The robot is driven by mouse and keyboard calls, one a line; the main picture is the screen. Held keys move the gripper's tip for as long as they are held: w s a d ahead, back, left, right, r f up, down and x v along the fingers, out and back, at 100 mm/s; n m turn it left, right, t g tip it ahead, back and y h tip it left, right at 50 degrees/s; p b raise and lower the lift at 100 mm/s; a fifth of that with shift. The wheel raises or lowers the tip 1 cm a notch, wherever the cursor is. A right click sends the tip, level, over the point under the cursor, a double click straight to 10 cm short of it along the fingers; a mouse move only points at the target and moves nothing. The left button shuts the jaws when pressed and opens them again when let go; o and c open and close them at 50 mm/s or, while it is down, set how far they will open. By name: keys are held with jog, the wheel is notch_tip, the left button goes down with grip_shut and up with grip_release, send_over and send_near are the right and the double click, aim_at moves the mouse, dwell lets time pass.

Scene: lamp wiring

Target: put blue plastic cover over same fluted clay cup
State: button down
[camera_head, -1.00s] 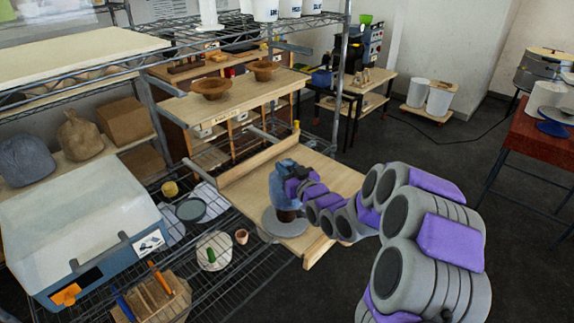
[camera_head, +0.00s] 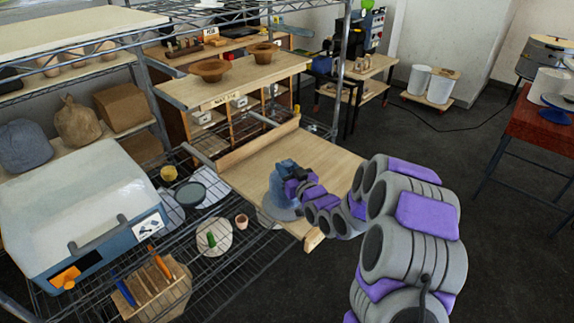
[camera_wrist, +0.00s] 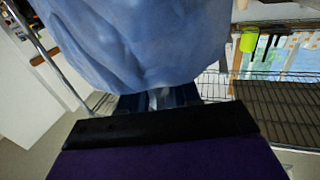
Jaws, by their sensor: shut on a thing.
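The blue plastic cover (camera_head: 280,194) hangs in folds at the end of my arm, above the wooden board. It also fills the upper part of the wrist view (camera_wrist: 140,40). My gripper (camera_head: 292,183) is shut on the cover, at its upper right side in the head view. The cover's lower edge is at or close to the round grey disc (camera_head: 265,219) on the board. The fluted clay cup is not visible now; the cover hides what stands on the disc. I cannot tell whether the cover touches the disc.
The disc lies on a wooden board (camera_head: 330,165) jutting from the wire shelf (camera_head: 225,270). A small terracotta pot (camera_head: 241,221) and a pale plate (camera_head: 214,238) are left of it. Two brown bowls (camera_head: 209,70) (camera_head: 263,53) stand on a shelf behind.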

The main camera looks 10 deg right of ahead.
jog(key=shift+f, duration=0.65)
jog(key=c, duration=0.7)
grip_release()
jog(key=p+v, duration=1.3)
jog(key=v, duration=0.4)
jog(key=shift+s, duration=0.15)
dwell(0.3)
